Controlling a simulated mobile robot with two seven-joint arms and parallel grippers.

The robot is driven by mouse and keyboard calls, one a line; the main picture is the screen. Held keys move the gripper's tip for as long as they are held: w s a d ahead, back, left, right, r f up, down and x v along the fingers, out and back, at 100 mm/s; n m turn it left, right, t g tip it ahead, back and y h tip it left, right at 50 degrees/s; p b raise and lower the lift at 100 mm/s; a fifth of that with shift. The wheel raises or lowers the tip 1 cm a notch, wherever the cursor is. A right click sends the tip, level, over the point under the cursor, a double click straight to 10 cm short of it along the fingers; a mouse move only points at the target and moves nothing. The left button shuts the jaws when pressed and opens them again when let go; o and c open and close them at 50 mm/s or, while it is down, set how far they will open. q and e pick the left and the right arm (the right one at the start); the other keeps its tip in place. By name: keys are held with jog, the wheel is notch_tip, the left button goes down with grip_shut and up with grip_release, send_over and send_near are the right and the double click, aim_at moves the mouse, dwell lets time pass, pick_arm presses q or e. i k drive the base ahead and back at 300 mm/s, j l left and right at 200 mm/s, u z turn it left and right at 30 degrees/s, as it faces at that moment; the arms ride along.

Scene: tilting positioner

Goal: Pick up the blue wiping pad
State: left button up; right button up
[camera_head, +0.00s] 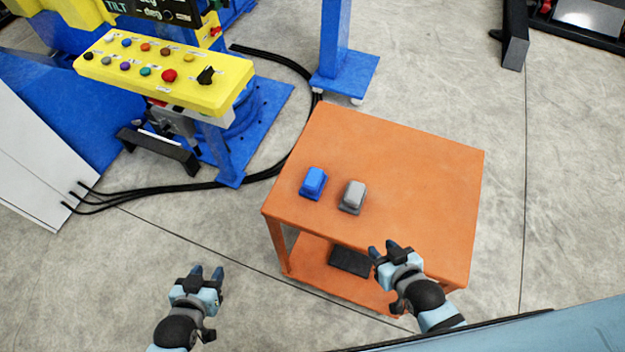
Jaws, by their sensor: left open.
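The blue wiping pad (313,184) lies on the orange table (405,160), near its left edge. A grey pad (353,196) of similar shape lies just to its right, a small gap apart. My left gripper (207,272) is open and empty, over the floor to the left of the table and below the blue pad in the picture. My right gripper (387,248) is near the table's front edge, below and right of both pads. Its fingertips look slightly apart with nothing between them. Neither gripper touches a pad.
A yellow control panel (215,95) with several coloured buttons stands at the upper left on a blue machine. Black cables (140,192) run along the floor. A black object (350,262) lies on the table's lower shelf. The table's right and back areas are clear.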

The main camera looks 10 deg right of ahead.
aim_at(314, 184)
jog(key=i+j+z, duration=0.2)
jog(key=j, duration=0.25)
jog(key=i+j+z, duration=0.25)
jog(key=j, duration=0.2)
jog(key=j+z, duration=0.2)
jog(key=j, duration=0.3)
jog(key=j+z, duration=0.25)
jog(key=j, duration=0.25)
jog(key=i, duration=0.05)
